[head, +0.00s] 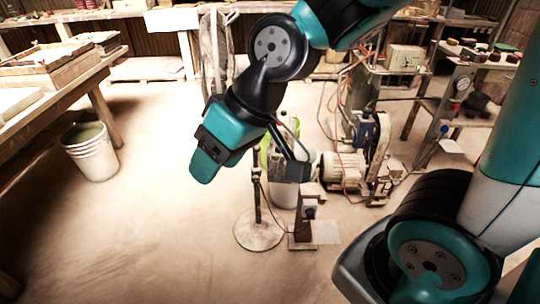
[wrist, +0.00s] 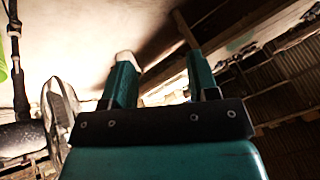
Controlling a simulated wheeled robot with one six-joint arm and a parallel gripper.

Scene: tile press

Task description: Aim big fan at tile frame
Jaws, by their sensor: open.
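The big fan is a pedestal fan. In the head view its pale round cage (head: 213,60) shows at the upper middle, left of my arm, and its dark pole (head: 257,190) rises from a round floor base. My arm hides the middle of the fan. In the wrist view its cage (wrist: 62,105) and pole (wrist: 16,70) are at the left edge. My gripper (head: 207,163) is in front of the fan and points down-left. Its two teal fingers (wrist: 160,75) are apart with nothing between them. A wooden frame (head: 60,72) lies on the left bench; I cannot tell whether it is the tile frame.
A white bucket (head: 90,152) stands below the left bench. A motor (head: 345,170) with hoses and a small stand (head: 303,235) are right of the fan base. Shelves line the back. The floor (head: 150,235) at front left is clear.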

